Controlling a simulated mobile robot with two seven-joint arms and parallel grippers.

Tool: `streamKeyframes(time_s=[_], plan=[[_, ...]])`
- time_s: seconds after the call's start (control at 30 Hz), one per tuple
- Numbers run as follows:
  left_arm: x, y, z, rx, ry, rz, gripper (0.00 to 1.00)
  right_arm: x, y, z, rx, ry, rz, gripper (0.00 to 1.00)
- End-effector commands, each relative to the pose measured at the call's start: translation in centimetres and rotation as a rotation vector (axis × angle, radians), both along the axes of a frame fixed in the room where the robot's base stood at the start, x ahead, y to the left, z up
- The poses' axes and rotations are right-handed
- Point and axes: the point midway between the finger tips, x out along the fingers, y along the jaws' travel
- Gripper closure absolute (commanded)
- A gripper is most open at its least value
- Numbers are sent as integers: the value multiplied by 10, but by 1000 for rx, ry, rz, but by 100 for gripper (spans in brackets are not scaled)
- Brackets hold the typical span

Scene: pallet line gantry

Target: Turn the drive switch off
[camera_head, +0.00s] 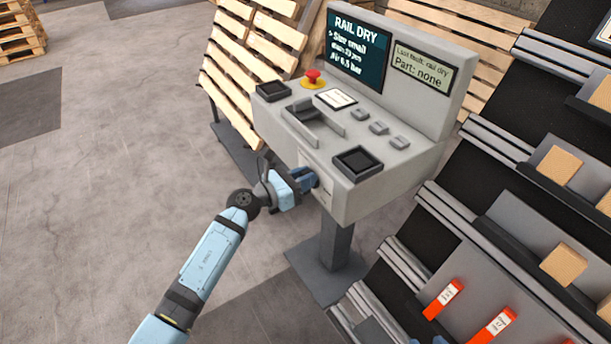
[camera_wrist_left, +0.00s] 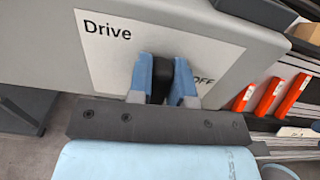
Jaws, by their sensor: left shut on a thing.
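The drive switch (camera_wrist_left: 161,78) is a black handle on a white plate (camera_wrist_left: 110,48) marked "Drive", with "OFF" at its right in the left wrist view. The plate is on the front face of the grey console (camera_head: 355,200). My left gripper (camera_head: 308,179) is at that front face in the head view. In the left wrist view its blue fingers (camera_wrist_left: 163,85) are shut on the black handle, one on each side. The fingers hide part of the plate and its other markings. I cannot tell the handle's exact angle. My right gripper is not in view.
The console top carries a red emergency button (camera_head: 312,76), small grey buttons (camera_head: 379,128) and black trays (camera_head: 357,163). A screen (camera_head: 358,50) stands behind. Wooden pallets (camera_head: 245,70) lean at the back. A sloped rack (camera_head: 480,240) is close on the right.

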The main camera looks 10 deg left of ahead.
Motion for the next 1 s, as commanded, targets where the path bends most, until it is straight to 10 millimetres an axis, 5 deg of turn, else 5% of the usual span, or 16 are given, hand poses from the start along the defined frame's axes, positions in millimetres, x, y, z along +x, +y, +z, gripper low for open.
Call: streamKeyframes(time_s=[1.0], plan=[[9, 11, -5, -626, 625, 3, 100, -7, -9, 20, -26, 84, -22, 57]])
